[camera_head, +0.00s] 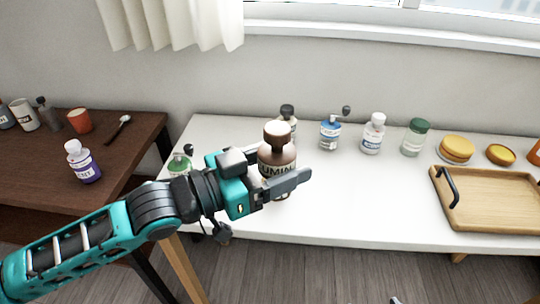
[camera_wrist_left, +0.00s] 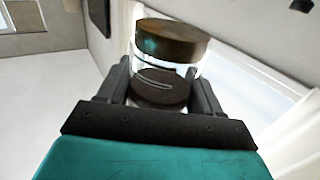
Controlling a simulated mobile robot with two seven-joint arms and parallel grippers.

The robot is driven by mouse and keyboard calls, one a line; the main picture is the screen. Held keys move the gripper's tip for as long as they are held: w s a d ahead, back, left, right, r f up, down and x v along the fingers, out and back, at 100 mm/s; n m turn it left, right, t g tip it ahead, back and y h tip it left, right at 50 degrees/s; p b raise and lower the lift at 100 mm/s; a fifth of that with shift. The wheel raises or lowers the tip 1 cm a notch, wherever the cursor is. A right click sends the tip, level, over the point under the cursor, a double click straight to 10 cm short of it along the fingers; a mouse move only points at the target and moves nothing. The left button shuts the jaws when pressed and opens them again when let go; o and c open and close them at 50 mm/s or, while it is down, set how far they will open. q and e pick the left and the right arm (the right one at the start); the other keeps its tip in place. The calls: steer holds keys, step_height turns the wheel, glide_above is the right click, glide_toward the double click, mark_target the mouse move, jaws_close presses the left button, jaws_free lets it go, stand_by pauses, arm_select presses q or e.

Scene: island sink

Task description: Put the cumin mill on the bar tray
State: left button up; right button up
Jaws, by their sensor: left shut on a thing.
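In the left wrist view the mill (camera_wrist_left: 170,42) shows brown and clear parts between the fingers (camera_wrist_left: 162,85). The wooden bar tray (camera_head: 490,200) with black handles lies at the right of the table, empty where visible.
A green grinder (camera_head: 180,163) is left of the gripper. The white table (camera_head: 370,200) is clear between mill and tray.

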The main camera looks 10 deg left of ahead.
arm_select(q)
steer(key=shift+w+d+f+m+g+h, duration=0.3)
steer(key=shift+w+f+m+g, duration=0.1)
steer(key=shift+m+g, duration=0.1)
steer(key=shift+d+f+m+g+h, duration=0.3)
steer(key=shift+d+m+g+h, duration=0.1)
steer(key=shift+d+g, duration=0.1)
steer(key=shift+w+f+g, duration=0.2)
steer(key=shift+f+g, duration=0.05)
steer(key=shift+g, duration=0.05)
steer(key=shift+m+g+h, duration=0.3)
steer(key=shift+m, duration=0.1)
